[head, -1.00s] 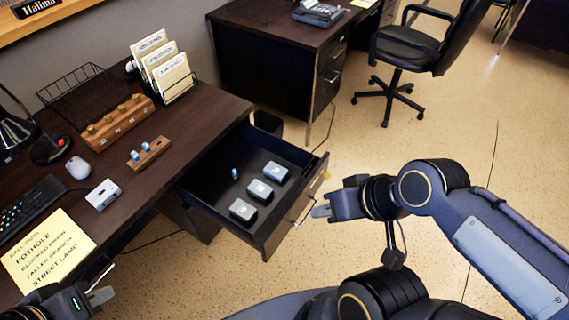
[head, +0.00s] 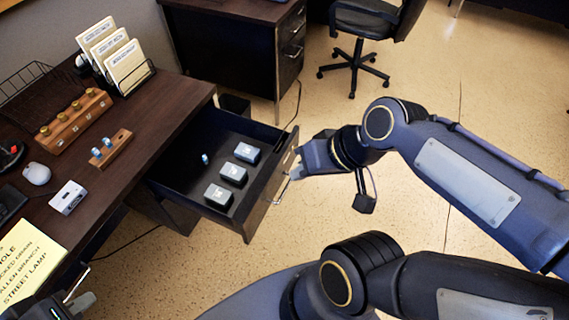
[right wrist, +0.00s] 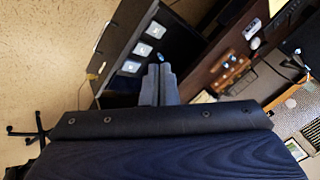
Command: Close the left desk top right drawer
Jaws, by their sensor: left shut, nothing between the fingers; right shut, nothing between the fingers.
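The open drawer (head: 262,196) sticks out from the right side of the left desk (head: 165,105). Inside it lie several grey-white blocks (head: 233,174) and a small blue-topped piece (head: 205,159). Its front carries a metal bar handle (head: 283,185). My right gripper (head: 295,172) is shut with its fingertips at the drawer front, close to the handle; I cannot tell if they touch. In the right wrist view the shut fingers (right wrist: 159,82) point toward the drawer (right wrist: 125,45). My left gripper (head: 82,290) is shut at the lower left, beside the desk edge.
On the desk stand a file rack (head: 125,65), a wooden block with knobs (head: 74,120), a small peg holder (head: 110,149), a mouse (head: 37,173) and a yellow note (head: 28,262). A second desk (head: 240,40) and an office chair (head: 362,30) stand behind. Open floor lies right of the drawer.

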